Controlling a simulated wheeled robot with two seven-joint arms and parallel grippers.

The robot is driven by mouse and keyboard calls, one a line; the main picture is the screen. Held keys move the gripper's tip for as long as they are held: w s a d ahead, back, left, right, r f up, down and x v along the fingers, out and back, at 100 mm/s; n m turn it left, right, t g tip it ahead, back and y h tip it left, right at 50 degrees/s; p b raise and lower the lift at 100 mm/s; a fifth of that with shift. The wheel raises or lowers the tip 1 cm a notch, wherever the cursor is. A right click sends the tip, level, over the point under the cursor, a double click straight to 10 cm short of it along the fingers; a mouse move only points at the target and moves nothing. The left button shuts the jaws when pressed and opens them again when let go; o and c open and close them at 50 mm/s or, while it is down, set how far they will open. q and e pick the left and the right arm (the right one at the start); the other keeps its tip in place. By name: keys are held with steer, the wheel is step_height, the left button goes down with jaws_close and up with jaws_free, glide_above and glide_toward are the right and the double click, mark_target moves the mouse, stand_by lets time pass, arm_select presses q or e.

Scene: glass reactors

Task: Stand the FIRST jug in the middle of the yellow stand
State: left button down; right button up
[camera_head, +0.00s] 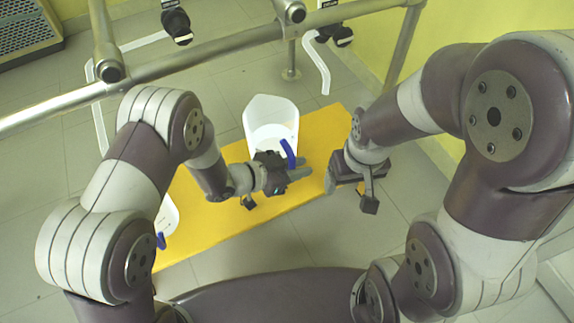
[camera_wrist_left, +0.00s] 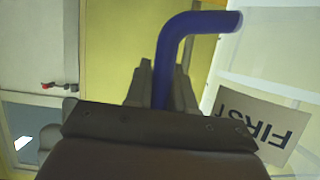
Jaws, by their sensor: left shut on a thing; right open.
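The FIRST jug (camera_head: 270,112) is white and open-topped, with a blue handle (camera_head: 287,152). It is upright over the far edge of the yellow stand (camera_head: 318,140), right of its middle; I cannot tell whether it touches the stand. My left gripper (camera_head: 297,169) is shut on the handle, in front of the jug. In the left wrist view the fingers close around the blue handle (camera_wrist_left: 166,70), and the label FIRST (camera_wrist_left: 252,122) shows upside down.
Another white jug (camera_head: 170,215) with a blue handle is at the stand's left end, partly hidden by my left arm. A metal rail (camera_head: 200,57) with black-handled taps (camera_head: 177,24) and white spouts (camera_head: 320,65) runs behind the stand. The stand's front left part is clear.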

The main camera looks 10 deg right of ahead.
arm_select(q)
steer(key=a+f+b, duration=0.8)
steer(key=a+f, duration=0.2)
steer(key=shift+s, duration=0.3)
steer(key=shift+f, duration=0.1)
steer(key=c, duration=1)
jaws_free()
steer(key=shift+f, duration=0.1)
steer(key=shift+o, duration=0.2)
steer(key=p+v, duration=0.6)
steer(key=v, duration=0.6)
